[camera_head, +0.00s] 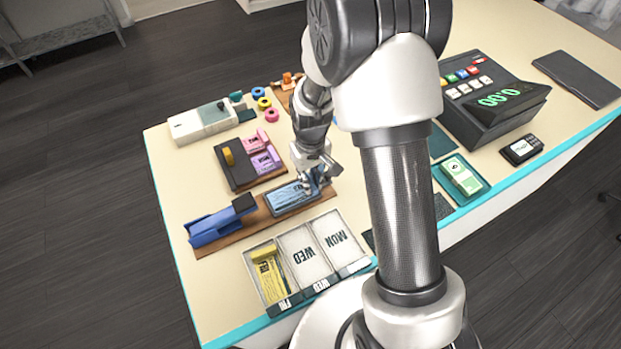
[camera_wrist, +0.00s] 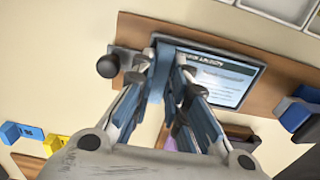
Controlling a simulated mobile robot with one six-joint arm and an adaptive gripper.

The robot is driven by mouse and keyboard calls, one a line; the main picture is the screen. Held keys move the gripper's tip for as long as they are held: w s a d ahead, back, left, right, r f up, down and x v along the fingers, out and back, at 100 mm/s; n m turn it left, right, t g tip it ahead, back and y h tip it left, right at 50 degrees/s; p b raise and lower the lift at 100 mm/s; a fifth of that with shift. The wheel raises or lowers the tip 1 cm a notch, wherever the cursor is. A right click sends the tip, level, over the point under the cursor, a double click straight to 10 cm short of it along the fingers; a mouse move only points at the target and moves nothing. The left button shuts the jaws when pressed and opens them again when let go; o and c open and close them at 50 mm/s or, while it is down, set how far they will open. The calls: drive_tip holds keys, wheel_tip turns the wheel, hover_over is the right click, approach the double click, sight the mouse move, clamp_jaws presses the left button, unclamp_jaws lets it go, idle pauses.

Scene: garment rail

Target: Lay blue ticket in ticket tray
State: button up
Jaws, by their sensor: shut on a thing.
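The blue ticket (camera_head: 290,196) is a pale blue printed slip with a blue grip block at one end. It appears within the rim of the dark blue-grey ticket tray (camera_head: 272,207); whether it rests on the tray floor I cannot tell. In the wrist view, the ticket (camera_wrist: 222,82) shows inside the tray's dark rim (camera_wrist: 262,72). My gripper (camera_head: 318,182) is at the tray's right end, pointing down. In the wrist view, my gripper (camera_wrist: 165,78) is shut on the blue grip block (camera_wrist: 160,60). The fingers hide part of the ticket's end.
A blue stapler (camera_head: 220,225) shares the wooden board left of the tray. A day sorter (camera_head: 308,257) with a yellow ticket stands in front. A dark tray (camera_head: 240,180) with pink tickets is behind. A black-knobbed metal part (camera_wrist: 108,66) stands close beside my fingers.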

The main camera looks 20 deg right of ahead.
idle(0.3)
drive_tip(key=o, duration=0.8)
drive_tip(key=shift+o, duration=0.4)
drive_tip(key=o, duration=0.4)
drive_tip(key=shift+r+p, duration=1.8)
drive_tip(key=shift+r, duration=0.65)
